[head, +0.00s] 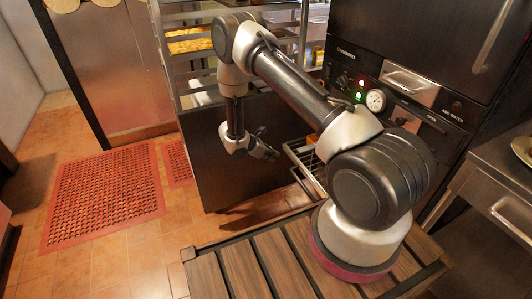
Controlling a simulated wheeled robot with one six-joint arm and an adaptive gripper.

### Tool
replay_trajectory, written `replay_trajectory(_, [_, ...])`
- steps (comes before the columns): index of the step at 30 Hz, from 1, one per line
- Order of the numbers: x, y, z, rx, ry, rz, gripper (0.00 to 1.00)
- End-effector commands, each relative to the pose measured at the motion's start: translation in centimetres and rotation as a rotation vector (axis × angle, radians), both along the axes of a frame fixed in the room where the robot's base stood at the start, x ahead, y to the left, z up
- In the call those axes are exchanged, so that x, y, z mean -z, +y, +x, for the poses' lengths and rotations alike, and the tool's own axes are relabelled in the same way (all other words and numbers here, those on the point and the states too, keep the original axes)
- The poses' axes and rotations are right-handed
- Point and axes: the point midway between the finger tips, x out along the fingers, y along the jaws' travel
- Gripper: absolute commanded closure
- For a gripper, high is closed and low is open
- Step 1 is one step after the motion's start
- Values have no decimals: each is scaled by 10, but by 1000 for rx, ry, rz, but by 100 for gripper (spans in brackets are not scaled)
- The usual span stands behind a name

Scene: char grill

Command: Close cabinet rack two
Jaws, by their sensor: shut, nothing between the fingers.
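The dark cabinet (430,60) with a control panel stands at the right, behind my arm. A wire rack (302,162) sticks out from its lower part, partly hidden by my arm. I cannot tell which rack is number two. My gripper (270,154) is shut and empty. It hangs in front of a dark flat panel (215,165), to the left of the wire rack in the picture. I see no contact between my gripper and the rack, but depth is hard to judge.
A metal shelf rack (165,50) with food trays stands behind the panel. A steel counter (500,185) with a drawer is at the right. A red perforated mat (105,195) lies on the tiled floor at the left, where there is free room.

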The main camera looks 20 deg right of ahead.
Motion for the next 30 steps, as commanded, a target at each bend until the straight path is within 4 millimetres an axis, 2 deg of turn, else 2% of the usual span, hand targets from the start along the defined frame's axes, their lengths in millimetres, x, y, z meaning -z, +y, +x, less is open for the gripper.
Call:
replay_trajectory(5, [25, -27, 0, 4, 1, 0, 100])
replay_trajectory(12, [22, -57, 1, 3, 0, 1, 100])
replay_trajectory(30, [22, -67, 2, 2, -1, 0, 100])
